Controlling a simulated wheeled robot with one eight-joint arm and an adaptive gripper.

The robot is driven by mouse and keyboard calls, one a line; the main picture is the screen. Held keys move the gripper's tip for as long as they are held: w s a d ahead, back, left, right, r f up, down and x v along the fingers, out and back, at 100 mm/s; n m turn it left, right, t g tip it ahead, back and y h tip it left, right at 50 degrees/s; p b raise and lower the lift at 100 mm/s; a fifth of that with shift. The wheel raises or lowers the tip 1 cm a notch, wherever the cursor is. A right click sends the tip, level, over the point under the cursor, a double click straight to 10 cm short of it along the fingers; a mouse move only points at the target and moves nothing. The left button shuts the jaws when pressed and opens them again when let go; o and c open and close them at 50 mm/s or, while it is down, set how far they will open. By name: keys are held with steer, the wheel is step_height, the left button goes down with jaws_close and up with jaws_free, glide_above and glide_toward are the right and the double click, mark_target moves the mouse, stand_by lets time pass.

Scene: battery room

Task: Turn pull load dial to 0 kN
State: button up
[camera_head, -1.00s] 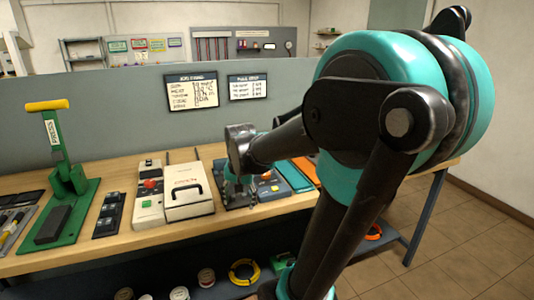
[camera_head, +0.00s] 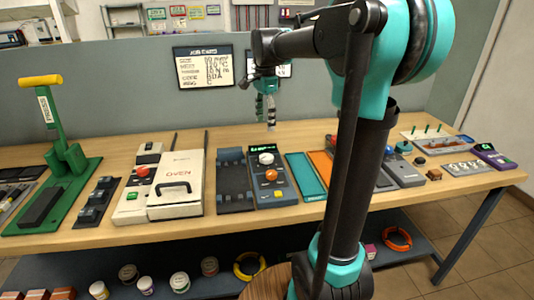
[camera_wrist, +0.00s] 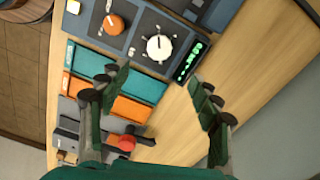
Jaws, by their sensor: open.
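A blue-grey tester unit (camera_head: 285,193) stands on the bench with a white dial (camera_head: 266,158) and an orange knob (camera_head: 271,175). Its lit green display (camera_head: 263,149) is at the far end; the reading is too small to tell. In the wrist view the white dial (camera_wrist: 158,47) has a dark pointer line, and the orange knob (camera_wrist: 113,24) and display (camera_wrist: 190,62) lie either side of it. I cannot read which control is the pull load dial. My gripper (camera_head: 266,118) hangs open and empty above the bench, behind and above the unit. Its spread fingers show in the wrist view (camera_wrist: 160,82).
A dark cradle (camera_head: 234,188) adjoins the unit on the left, with the white oven (camera_head: 178,180) beyond it. Flat teal (camera_head: 305,178) and orange (camera_head: 321,166) trays lie to the right. The partition wall with job cards (camera_head: 203,66) stands behind my gripper.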

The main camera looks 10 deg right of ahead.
mark_target(265, 157)
step_height(265, 157, down, 14)
steer(key=shift+r, duration=0.15)
steer(key=shift+c, duration=0.3)
steer(key=c, duration=1.1)
